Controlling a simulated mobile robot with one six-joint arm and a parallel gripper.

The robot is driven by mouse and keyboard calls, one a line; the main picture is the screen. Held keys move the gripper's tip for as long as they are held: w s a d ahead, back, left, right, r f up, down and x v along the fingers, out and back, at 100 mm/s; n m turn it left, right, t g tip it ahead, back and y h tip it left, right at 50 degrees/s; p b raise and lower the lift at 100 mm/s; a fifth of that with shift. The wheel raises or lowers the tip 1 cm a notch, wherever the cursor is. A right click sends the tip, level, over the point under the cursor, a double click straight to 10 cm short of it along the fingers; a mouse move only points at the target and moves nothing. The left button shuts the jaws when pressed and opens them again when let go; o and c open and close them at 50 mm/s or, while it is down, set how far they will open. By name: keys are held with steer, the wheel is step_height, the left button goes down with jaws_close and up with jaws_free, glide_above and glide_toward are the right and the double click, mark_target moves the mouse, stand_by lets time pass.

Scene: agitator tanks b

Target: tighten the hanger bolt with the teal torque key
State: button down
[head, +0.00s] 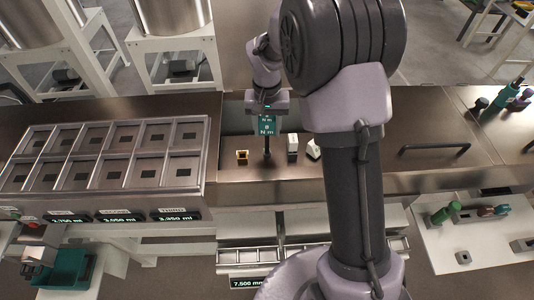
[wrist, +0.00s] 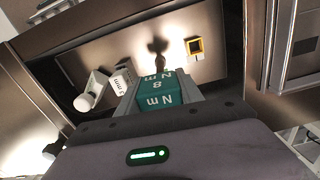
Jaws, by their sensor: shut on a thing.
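The teal torque key (head: 267,126) is upright in my gripper (head: 267,108), its block marked "8 Nm". My gripper is shut on this block above a recessed bay in the steel bench. In the wrist view the teal block (wrist: 158,88) sits between the fingers of my gripper (wrist: 160,97). A dark shaft (head: 267,146) runs down from the key to near the bay floor. I cannot tell whether its tip touches anything. I cannot make out the hanger bolt for certain; the spot under the key is small and partly hidden.
In the bay are a yellow-framed square piece (head: 242,157), a white block (head: 292,143) and a second white piece (head: 313,149). A tray of square compartments (head: 209,150) stands left. A dark bar handle (head: 435,149) and upright tools (head: 508,95) are to the right.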

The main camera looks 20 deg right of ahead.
mark_target(268, 119)
steer(key=shift+r+p, duration=1)
steer(key=shift+r, duration=0.45)
step_height(268, 119, up, 4)
steer(key=p, duration=0.3)
steer(key=shift+r, duration=0.1)
steer(key=shift+r+n+p, duration=0.1)
steer(key=shift+n+p, duration=0.8)
steer(key=shift+n, duration=0.2)
steer(key=shift+n+p, duration=0.45)
steer(key=shift+n, duration=0.65)
steer(key=shift+d+n, duration=0.1)
steer(key=shift+n, duration=0.5)
steer(key=shift+f, duration=0.25)
